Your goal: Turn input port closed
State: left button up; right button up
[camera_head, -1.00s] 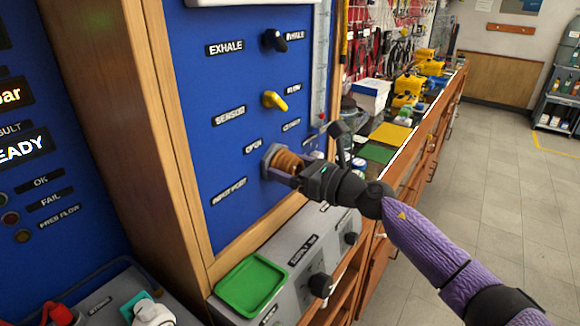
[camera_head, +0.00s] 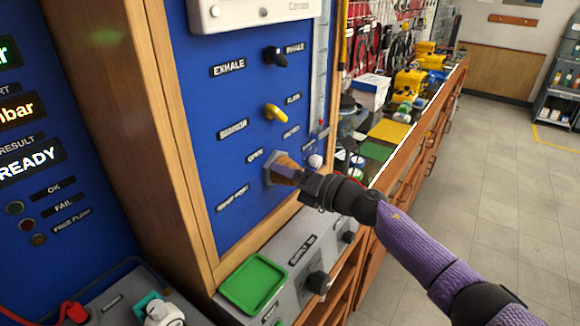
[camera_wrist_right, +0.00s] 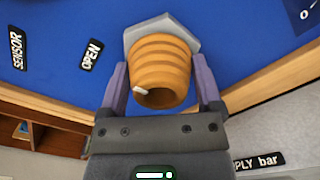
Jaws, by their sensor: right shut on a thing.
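The input port is an orange-brown ribbed knob on a grey hexagonal base, set in the blue panel (camera_head: 235,185). In the head view the port (camera_head: 284,168) is partly hidden by my right gripper (camera_head: 291,175). In the right wrist view the knob (camera_wrist_right: 162,70) sits between the two purple fingers of my right gripper (camera_wrist_right: 162,88), which is shut on it. A small white mark shows on the knob's lower left rim. The OPEN label (camera_wrist_right: 91,54) is to the left of the knob. The INPUT PORT label (camera_head: 232,197) is below left. My left gripper is out of view.
Above the port are a yellow lever (camera_head: 275,112) and a black lever (camera_head: 274,56). Below is a grey supply box (camera_head: 290,275) with a green tray (camera_head: 254,284). A wooden frame (camera_head: 165,150) borders the panel's left side. The floor to the right is clear.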

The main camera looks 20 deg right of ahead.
jog(key=m+p, duration=0.2)
jog(key=m, duration=0.2)
jog(key=shift+r+m, duration=0.1)
jog(key=shift+m, duration=0.2)
jog(key=m+p, duration=0.1)
jog(key=m, duration=0.1)
jog(key=shift+m, duration=0.4)
jog(key=shift+m+p, duration=0.45)
jog(key=shift+m, duration=0.35)
jog(key=o, duration=1)
jog(key=shift+c, duration=0.2)
jog(key=shift+o, duration=0.3)
